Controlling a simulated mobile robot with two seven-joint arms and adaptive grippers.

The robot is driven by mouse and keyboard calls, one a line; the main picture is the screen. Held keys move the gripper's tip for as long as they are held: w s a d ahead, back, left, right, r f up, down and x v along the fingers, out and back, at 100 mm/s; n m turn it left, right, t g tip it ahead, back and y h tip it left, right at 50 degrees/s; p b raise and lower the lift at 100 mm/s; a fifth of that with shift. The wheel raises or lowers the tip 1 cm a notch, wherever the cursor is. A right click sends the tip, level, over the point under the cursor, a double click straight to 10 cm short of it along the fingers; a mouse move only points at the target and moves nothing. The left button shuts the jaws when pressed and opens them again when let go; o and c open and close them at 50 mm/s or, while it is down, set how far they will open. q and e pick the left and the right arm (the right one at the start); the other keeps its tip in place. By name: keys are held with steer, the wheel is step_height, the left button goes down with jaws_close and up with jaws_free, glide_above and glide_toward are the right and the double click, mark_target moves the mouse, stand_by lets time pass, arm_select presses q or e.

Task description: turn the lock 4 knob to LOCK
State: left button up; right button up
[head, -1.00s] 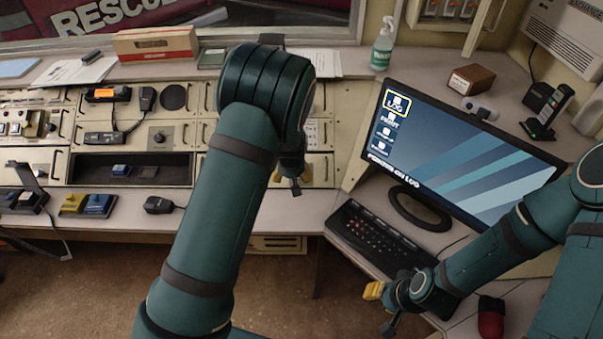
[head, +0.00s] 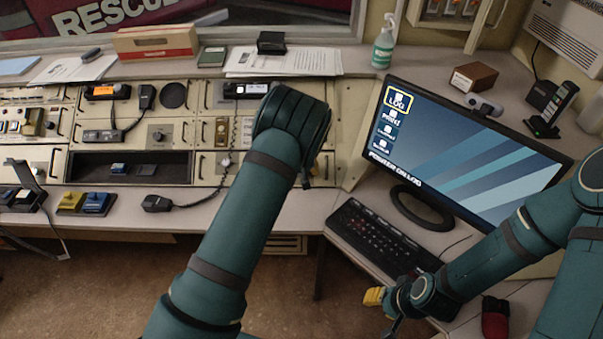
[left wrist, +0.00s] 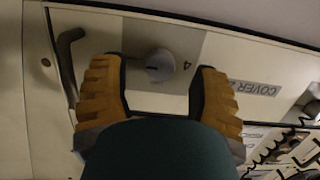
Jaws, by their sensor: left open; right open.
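The lock 4 knob (left wrist: 160,64) is a round grey knob on a light plate marked 4. In the left wrist view it lies between the two yellow-padded fingers of my left gripper (left wrist: 160,72), which are open, one on each side. The fingers look apart from the knob; the remaining depth is hard to judge. The knob's LOCK marking is not readable. In the head view my left arm hides the knob and most of the left gripper. My right gripper (head: 381,308) is open and empty, low beside the keyboard, far from the knob.
A COVER label (left wrist: 251,88) is right of the knob, and a dark handle (left wrist: 68,65) is left. A coiled cord (left wrist: 290,150) hangs at lower right. In the head view, the monitor (head: 470,150) and keyboard (head: 380,238) stand right of the console.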

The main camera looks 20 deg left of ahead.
arm_select(q)
steer(key=shift+w+f, duration=0.25)
steer(key=shift+f, duration=0.45)
jaws_close()
